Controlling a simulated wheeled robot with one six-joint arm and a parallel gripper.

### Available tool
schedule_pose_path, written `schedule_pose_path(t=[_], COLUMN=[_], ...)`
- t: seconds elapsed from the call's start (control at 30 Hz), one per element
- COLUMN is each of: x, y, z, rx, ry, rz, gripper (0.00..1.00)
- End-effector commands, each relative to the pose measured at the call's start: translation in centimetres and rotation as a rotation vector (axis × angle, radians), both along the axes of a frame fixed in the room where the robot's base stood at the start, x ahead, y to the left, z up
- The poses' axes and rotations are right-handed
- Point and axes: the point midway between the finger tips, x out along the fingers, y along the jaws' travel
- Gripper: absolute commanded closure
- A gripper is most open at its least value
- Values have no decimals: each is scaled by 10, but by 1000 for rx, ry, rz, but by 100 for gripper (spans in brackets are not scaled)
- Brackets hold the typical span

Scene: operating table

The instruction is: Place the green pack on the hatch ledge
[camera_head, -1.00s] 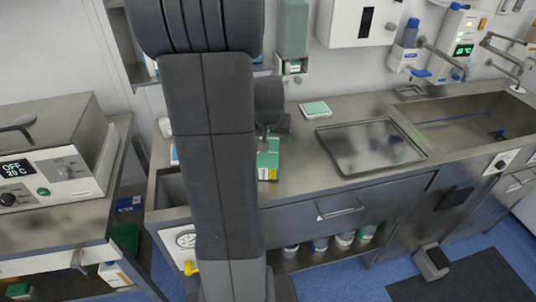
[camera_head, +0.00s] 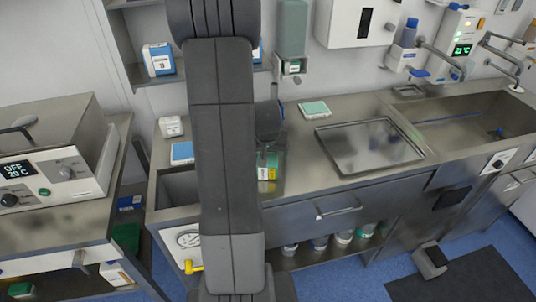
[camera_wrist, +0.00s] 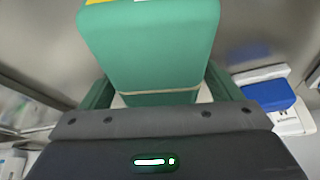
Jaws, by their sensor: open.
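The green pack (camera_head: 267,173), with a yellow and white label at its near end, is on the steel counter just right of my arm. My gripper (camera_head: 268,155) is open and right over it, hiding its upper part. In the wrist view, a large green block (camera_wrist: 150,50) with a pale band fills the middle, directly ahead of my dark gripper body. I cannot tell contact from these frames. No hatch ledge can be clearly made out.
A steel tray (camera_head: 370,146) and a flat white-green pack (camera_head: 314,110) lie to the right on the counter. A blue-topped pack (camera_head: 182,152) and a white item (camera_head: 171,127) are left of my arm. A wall shelf holds a blue-white box (camera_head: 158,59). A sink (camera_head: 470,120) is far right.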

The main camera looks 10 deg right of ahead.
Motion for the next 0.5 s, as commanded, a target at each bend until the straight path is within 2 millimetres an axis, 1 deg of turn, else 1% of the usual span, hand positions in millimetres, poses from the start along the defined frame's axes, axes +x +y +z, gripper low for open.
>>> schedule_pose_path(t=[0.13,0.17,0.2,0.27,0.4,0.47,0.5], x=[0,0,0,0,0,0,0], y=[0,0,0,0,0,0,0], z=[0,0,0,0,0,1,1], rx=[0,0,0,0,0,0,0], ry=[0,0,0,0,0,-1,-1], rz=[0,0,0,0,0,0,0], gripper=[15,19,27,39,66,75,75])
